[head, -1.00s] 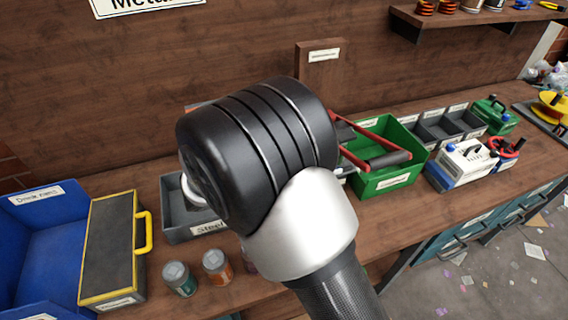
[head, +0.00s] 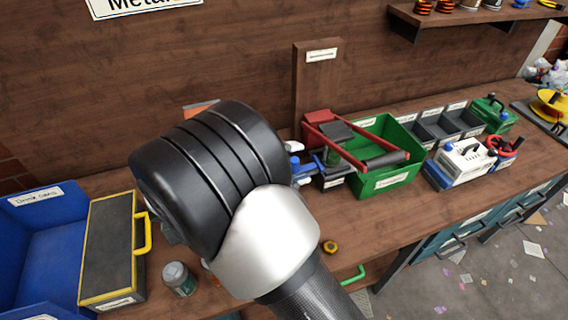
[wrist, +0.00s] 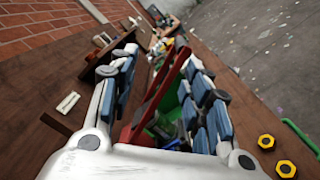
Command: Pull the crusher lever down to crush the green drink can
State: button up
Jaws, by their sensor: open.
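The can crusher stands at the foot of a wooden post, with a red lever frame (head: 365,128) reaching right to a black grip (head: 387,160). The lever is roughly level. A green can (head: 333,157) shows partly beneath the crusher's black press block (head: 336,132). My gripper (head: 300,168) is mostly hidden behind my wrist in the head view; blue-and-white finger parts show just left of the crusher. In the wrist view my gripper (wrist: 160,72) is open, its fingers spread. The red lever (wrist: 150,112) appears between and beyond them; contact cannot be told.
A green crate (head: 385,182) sits under the lever's grip end. Grey bins (head: 445,125) and a white jug (head: 463,160) stand to the right. A yellow-edged case (head: 108,250), a blue bin (head: 45,245) and a can (head: 178,278) are left. The wooden post (head: 318,85) rises behind.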

jog(key=shift+s+a, duration=0.3)
jog(key=shift+a, duration=0.3)
jog(key=shift+p, duration=0.3)
